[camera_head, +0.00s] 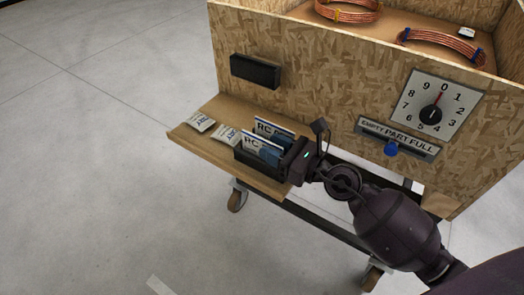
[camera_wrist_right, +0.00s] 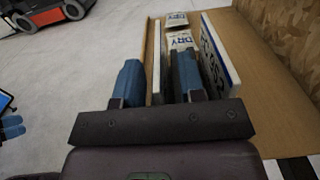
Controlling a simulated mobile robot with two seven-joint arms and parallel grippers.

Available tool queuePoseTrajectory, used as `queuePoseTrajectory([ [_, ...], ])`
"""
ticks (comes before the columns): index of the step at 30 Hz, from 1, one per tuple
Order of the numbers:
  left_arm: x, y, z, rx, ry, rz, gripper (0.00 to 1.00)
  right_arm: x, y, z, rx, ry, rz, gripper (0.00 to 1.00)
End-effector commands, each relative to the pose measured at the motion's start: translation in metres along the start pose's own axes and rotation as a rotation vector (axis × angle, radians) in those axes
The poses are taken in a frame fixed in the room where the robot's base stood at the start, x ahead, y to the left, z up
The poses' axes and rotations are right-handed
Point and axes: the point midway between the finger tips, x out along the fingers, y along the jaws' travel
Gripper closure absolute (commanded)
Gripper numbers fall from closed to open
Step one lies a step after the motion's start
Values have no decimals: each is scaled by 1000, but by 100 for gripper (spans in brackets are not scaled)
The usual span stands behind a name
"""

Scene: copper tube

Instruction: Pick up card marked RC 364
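Two upright white cards lettered RC stand in a dark holder (camera_head: 250,161) on the ledge: a front card (camera_head: 254,143) and a rear card (camera_head: 266,128). Their numbers are hidden or too small to read. My right gripper (camera_head: 275,147) reaches in from the right end. In the wrist view its blue fingers (camera_wrist_right: 157,82) are open, one on each side of the front card (camera_wrist_right: 156,55), with small gaps visible. The rear card (camera_wrist_right: 217,57) is outside the fingers, to the right; its lettering is slanted and unreadable.
White DRY packets (camera_head: 226,135) lie on the wooden ledge (camera_head: 188,136) left of the holder. A chipboard crate (camera_head: 310,75) with copper coils (camera_head: 440,44) rises behind. A dial (camera_head: 437,104) and slider plate (camera_head: 396,138) are on its front.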

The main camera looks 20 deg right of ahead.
Motion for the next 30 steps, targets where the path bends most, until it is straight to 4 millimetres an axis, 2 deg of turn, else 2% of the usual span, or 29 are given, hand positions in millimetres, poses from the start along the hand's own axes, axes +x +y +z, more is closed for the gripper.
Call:
queuePoseTrajectory([
  [8, 1, 0, -3, 1, 7, -1, 57, 3, 0, 0, 0, 1, 1, 64],
  [15, 2, -1, -3, 1, 6, -2, 57, 3, 0, 0, 0, 1, 1, 99],
  [26, 0, -2, -3, 0, 4, -3, 57, 3, 0, 2, 0, 0, 1, 100],
  [30, -4, -3, -10, 0, 17, -6, 57, 3, 0, 13, -3, -5, 1, 100],
])
